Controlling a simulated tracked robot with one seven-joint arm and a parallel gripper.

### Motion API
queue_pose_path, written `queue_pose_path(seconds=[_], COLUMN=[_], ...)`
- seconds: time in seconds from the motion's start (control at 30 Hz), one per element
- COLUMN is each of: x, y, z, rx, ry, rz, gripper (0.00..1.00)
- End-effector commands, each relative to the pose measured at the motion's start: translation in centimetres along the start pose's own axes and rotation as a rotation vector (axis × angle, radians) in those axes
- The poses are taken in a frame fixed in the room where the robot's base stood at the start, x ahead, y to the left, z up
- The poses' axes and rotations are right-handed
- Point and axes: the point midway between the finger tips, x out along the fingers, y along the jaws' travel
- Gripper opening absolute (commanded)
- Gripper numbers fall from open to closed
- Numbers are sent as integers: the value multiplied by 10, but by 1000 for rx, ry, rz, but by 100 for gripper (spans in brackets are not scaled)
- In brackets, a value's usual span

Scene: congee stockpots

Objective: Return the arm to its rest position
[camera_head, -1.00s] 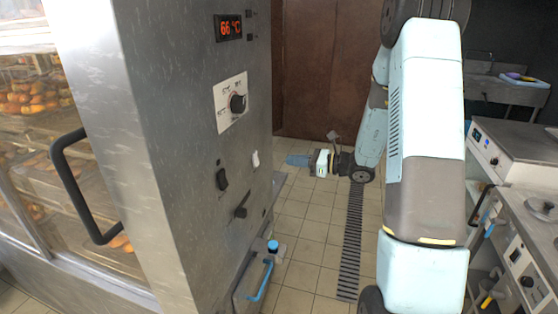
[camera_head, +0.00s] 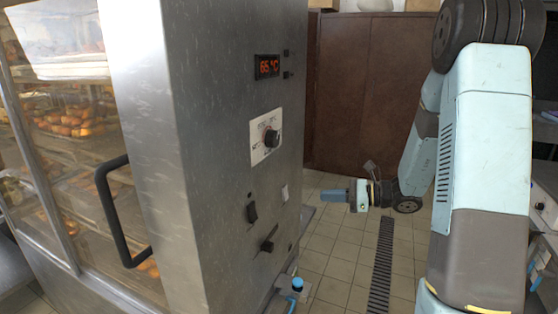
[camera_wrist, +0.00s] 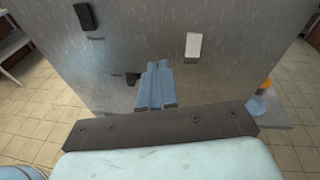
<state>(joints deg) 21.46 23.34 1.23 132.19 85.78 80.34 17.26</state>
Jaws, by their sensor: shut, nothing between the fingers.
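My gripper (camera_head: 335,195) is at the end of my arm, to the right of the steel cabinet's control side in the head view. Its blue fingers point left toward the cabinet. In the wrist view the fingers of my gripper (camera_wrist: 156,86) are together with nothing between them, in front of the steel panel. The picture does not show any contact with the panel. My arm is bent, with its upper links on the right of the head view.
A white switch (camera_wrist: 192,46) shows in the wrist view. Tiled floor (camera_head: 340,250) with a drain grate (camera_head: 381,265) lies between cabinet and arm.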

Motion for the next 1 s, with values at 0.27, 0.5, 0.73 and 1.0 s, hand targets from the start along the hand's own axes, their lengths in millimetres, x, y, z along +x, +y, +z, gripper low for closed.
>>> queue_pose_path(seconds=[0.27,0.5,0.73,1.0], x=[4,-8,-28,-62], y=[65,115,155,188], z=[51,79,97,115], rx=[-290,-554,-816,-1136], ry=[165,315,465,652], rz=[238,421,578,737], gripper=[0,0,0,0])
